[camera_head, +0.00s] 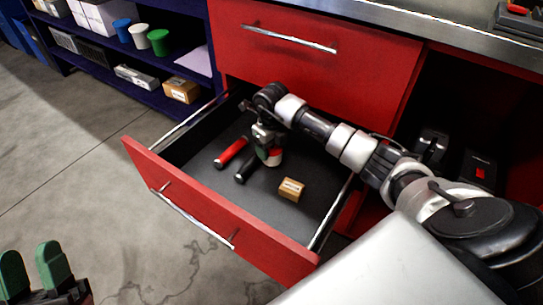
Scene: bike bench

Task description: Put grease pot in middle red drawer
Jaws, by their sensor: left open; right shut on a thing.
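The red drawer (215,222) below a closed red drawer is pulled open, its dark inside in plain view. My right arm reaches into it from the right. My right gripper (268,152) points down inside the drawer, close to its floor, and is shut on a small pale and red pot (274,159), which looks like the grease pot. Its fingers and wrist hide much of the pot, and I cannot tell whether the pot touches the floor. My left gripper (31,262) is open and empty at the lower left, far from the drawer, its green fingers upright.
In the drawer, a red-handled tool (231,152) and a black-handled one (246,170) lie beside my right gripper, and a small cardboard box (291,190) lies to the right. The closed red drawer (300,62) is above. Blue shelves (185,75) stand behind.

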